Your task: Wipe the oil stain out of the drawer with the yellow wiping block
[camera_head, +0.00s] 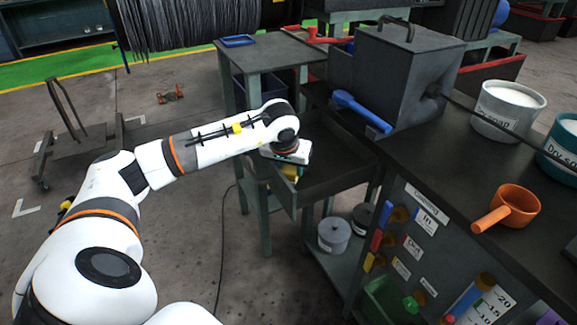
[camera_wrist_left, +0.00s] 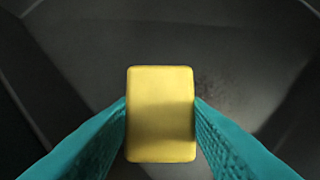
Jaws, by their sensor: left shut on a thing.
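The yellow wiping block (camera_wrist_left: 160,115) is upright in the left wrist view, between the two teal fingers of my left gripper (camera_head: 291,168). The fingers are shut on its sides. In the head view a little of the yellow block (camera_head: 290,172) shows beneath my wrist. The open dark drawer (camera_head: 338,170) extends from the bench, with my left gripper over its left part. The drawer's dark floor (camera_wrist_left: 235,55) fills the wrist view. A faint dark mottled patch, possibly the oil stain (camera_wrist_left: 207,84), shows just right of the block. I cannot tell whether the block touches the floor.
A grey bin (camera_head: 410,70) and a blue-handled tool (camera_head: 360,110) are on the bench behind the drawer. An orange pot (camera_head: 512,205) and a white tub (camera_head: 507,110) stand to the right. A lidded can (camera_head: 334,235) sits on the shelf below.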

